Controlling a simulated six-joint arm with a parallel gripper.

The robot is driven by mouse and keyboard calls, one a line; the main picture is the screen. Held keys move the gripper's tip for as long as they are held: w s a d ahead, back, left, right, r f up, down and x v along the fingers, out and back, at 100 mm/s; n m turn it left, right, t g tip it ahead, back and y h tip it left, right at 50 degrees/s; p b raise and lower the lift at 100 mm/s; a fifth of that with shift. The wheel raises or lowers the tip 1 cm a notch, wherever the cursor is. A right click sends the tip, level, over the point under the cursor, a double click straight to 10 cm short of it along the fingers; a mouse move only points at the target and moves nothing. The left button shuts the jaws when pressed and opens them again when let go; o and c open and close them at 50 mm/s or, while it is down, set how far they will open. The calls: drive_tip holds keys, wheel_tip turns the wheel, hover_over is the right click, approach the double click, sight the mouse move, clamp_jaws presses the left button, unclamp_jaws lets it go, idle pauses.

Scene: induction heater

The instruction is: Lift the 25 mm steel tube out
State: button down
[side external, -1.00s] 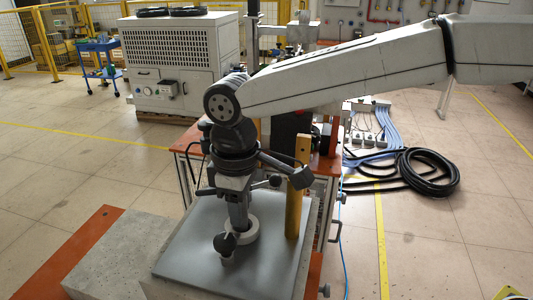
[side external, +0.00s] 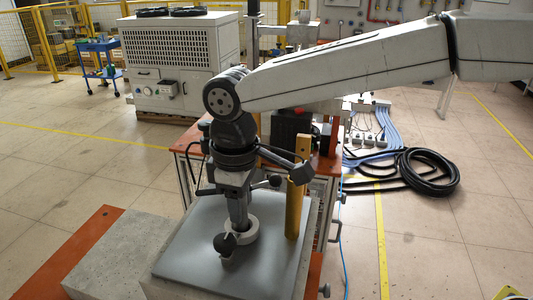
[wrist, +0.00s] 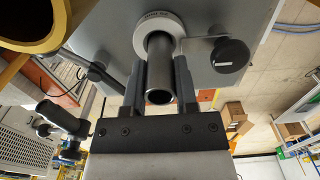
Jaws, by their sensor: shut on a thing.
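The steel tube (wrist: 161,75) is a dark grey hollow cylinder with its open end towards the wrist camera. Its other end runs into a pale ring (wrist: 159,30) with lettering. The ring (side external: 243,231) also shows on the grey plate in the side view. My gripper (wrist: 160,82) is shut on the tube, one finger on each side. In the side view my gripper (side external: 238,212) points down just above the ring, and its fingers mostly hide the tube. How much of the tube is still inside the ring cannot be seen.
A black knob (side external: 225,243) stands beside the ring and shows in the wrist view (wrist: 230,55). A yellow post (side external: 296,207) rises from the grey plate (side external: 190,262) to the right of my gripper. The plate's front is clear. A black hose coil (side external: 428,172) lies on the floor.

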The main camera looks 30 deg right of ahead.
drive_tip(key=shift+r, duration=0.65)
drive_tip(key=shift+r, duration=0.35)
drive_tip(key=shift+r, duration=0.35)
drive_tip(key=shift+r, duration=0.35)
drive_tip(key=shift+r, duration=0.35)
drive_tip(key=shift+r, duration=0.35)
drive_tip(key=shift+r, duration=0.35)
drive_tip(key=shift+r, duration=0.35)
drive_tip(key=shift+r, duration=0.35)
